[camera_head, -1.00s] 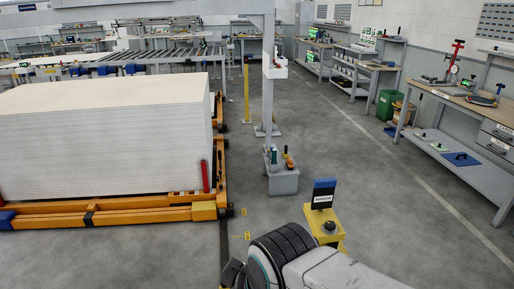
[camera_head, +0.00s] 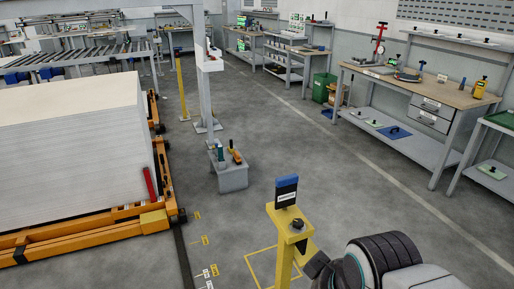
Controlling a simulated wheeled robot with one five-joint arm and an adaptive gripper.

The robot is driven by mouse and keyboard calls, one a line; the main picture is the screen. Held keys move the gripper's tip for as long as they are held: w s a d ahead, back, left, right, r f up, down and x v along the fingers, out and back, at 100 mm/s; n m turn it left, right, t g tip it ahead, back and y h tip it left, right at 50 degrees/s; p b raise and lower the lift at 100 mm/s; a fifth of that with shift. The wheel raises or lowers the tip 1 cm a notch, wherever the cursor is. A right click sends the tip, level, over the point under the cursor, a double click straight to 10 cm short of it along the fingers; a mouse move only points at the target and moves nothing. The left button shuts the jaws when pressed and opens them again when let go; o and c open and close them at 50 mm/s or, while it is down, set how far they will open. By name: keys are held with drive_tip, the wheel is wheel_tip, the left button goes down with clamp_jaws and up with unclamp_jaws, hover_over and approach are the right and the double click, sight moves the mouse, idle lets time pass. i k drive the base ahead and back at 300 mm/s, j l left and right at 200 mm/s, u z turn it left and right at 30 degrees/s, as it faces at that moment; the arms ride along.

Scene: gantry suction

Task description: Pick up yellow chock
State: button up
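A yellow block (camera_head: 153,221) sits at the near right corner of the orange frame under the white stack; it is the most chock-like yellow thing, but I cannot tell for sure that it is the chock. My arm enters at the bottom right. A dark part at its end, probably my gripper (camera_head: 318,266), shows beside the yellow post and right of the block, well apart from it. The fingers are not clear, so I cannot tell whether it is open or shut.
A yellow post (camera_head: 284,250) with a black and blue panel stands close in front of me. A grey box (camera_head: 232,178) with tools stands at the gantry foot. The white stack (camera_head: 75,150) fills the left. Workbenches (camera_head: 440,95) line the right. The middle floor is clear.

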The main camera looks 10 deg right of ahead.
sight(230, 149)
drive_tip(key=i+l+z, duration=0.25)
drive_tip(key=l+z, duration=0.15)
drive_tip(key=l, duration=0.15)
drive_tip(key=i+l+z, duration=1.15)
drive_tip(key=i+u, duration=0.25)
drive_tip(key=i+l+u, duration=0.25)
drive_tip(key=i+j+u, duration=0.2)
drive_tip(key=i+u, duration=1.15)
drive_tip(key=i, duration=0.8)
drive_tip(key=i+l+u, duration=0.1)
drive_tip(key=i, duration=0.75)
drive_tip(key=i+l+u, duration=0.3)
drive_tip(key=i+u, duration=0.2)
drive_tip(key=i+l+u, duration=0.35)
drive_tip(key=l+u, duration=0.15)
drive_tip(key=i+l+u, duration=0.15)
drive_tip(key=u, duration=0.35)
drive_tip(key=i+l+u, duration=0.1)
drive_tip(key=l+u, duration=0.15)
drive_tip(key=u, duration=0.25)
drive_tip(key=i+l+u, duration=0.1)
drive_tip(key=l+u, duration=0.2)
drive_tip(key=u, duration=0.2)
drive_tip(key=l+u, duration=0.25)
drive_tip(key=u, duration=0.25)
